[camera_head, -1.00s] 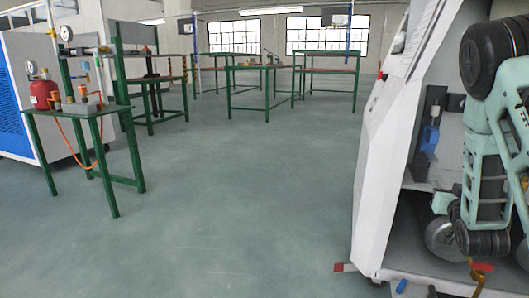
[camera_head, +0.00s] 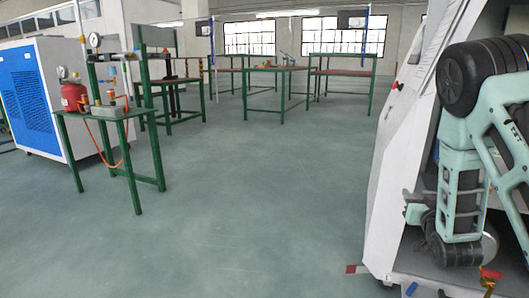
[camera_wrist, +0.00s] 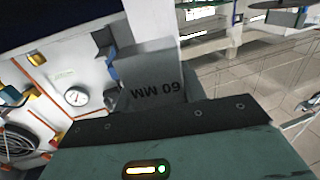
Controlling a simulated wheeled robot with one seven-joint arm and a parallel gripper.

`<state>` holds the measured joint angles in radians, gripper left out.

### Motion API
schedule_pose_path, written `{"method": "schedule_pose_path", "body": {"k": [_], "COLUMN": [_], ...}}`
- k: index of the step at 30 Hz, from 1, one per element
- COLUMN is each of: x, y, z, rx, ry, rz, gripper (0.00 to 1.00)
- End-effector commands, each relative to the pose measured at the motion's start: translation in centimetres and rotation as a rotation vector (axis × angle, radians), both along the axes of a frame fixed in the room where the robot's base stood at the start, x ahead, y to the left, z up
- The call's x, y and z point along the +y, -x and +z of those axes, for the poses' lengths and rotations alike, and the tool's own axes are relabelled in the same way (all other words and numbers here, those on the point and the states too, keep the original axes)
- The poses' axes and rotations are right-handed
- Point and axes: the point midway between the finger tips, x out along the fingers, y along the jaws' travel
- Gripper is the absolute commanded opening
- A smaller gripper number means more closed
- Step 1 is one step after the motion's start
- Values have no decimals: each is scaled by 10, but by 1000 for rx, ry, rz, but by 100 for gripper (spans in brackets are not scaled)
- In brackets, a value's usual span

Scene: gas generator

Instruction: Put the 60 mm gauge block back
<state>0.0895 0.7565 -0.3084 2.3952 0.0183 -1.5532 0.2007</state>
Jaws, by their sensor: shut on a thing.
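The finger contact is mostly hidden. In the head view my gripper (camera_head: 416,207) is at the right, pointing left in front of the open white machine housing. The block is too small to make out there. No empty place for the block can be made out in either view.
A white machine housing (camera_head: 405,170) stands close at the right. A round dial (camera_wrist: 75,97) and orange lines show on a white panel in the wrist view. A green table (camera_head: 110,112) with a red tank (camera_head: 73,95) stands left. The middle floor is clear.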

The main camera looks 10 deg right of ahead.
Motion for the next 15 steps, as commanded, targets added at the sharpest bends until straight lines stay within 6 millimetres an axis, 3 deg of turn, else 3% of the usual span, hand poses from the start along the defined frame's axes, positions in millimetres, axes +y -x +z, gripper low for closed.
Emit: {"method": "schedule_pose_path", "body": {"k": [9,15], "x": [115,165], "y": [-35,-41], "z": [9,9], "rx": [1,-2], "ry": [-3,-7], "rz": [214,302], "gripper": [9,9]}}
